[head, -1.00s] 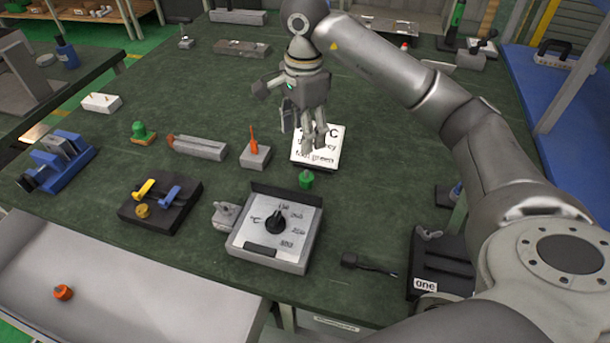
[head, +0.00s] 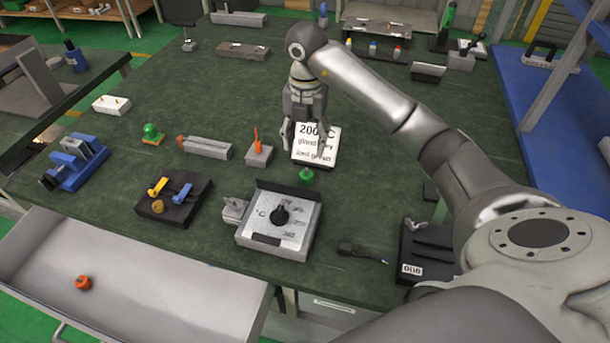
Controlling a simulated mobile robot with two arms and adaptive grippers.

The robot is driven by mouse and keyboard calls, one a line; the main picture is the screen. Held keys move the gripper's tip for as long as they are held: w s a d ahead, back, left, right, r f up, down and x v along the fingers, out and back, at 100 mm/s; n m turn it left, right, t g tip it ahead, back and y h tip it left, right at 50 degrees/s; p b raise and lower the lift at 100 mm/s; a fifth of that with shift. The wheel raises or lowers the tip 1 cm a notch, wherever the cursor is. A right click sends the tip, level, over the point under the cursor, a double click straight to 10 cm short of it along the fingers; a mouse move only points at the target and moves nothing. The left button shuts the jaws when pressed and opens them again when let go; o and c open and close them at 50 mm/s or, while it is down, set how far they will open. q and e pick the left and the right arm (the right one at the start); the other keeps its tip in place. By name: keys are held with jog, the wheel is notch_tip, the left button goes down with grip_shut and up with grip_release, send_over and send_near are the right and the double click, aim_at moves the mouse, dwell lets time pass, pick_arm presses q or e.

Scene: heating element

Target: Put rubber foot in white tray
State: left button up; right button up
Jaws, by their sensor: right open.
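A small green knob-like piece (head: 306,175), which looks like a rubber foot, stands on the green bench just in front of the sign card. Another green piece (head: 152,133) sits on a small base farther left. The long white tray (head: 185,282) is at the front left, with a small orange-red piece (head: 83,282) inside. My right gripper (head: 302,138) points down at the sign card, behind the nearer green piece. My left gripper is out of view.
The sign card (head: 317,145) reads roughly "200 C", with "grey" and "green" below. A dial box (head: 280,222) stands between the green piece and the bench front. A black block with yellow and blue levers (head: 168,200) is left of it. A cable plug (head: 347,248) lies at right.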

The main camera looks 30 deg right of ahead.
jog(key=shift+s+f+m, duration=0.1)
jog(key=shift+m, duration=0.8)
jog(key=shift+f, duration=0.35)
jog(key=p, duration=0.1)
send_over(307, 174)
jog(key=f, duration=0.4)
jog(key=shift+w+f, duration=0.25)
jog(key=shift+f, duration=0.05)
jog(key=shift+f+p, duration=0.3)
jog(key=shift+f, duration=0.3)
notch_tip(307, 174, down, 4)
jog(key=shift+d+f+p, duration=0.15)
jog(key=shift+f+p, duration=0.05)
jog(key=shift+p, duration=0.4)
jog(key=shift+c, duration=0.3)
jog(key=c, duration=1)
jog(key=shift+c, duration=0.2)
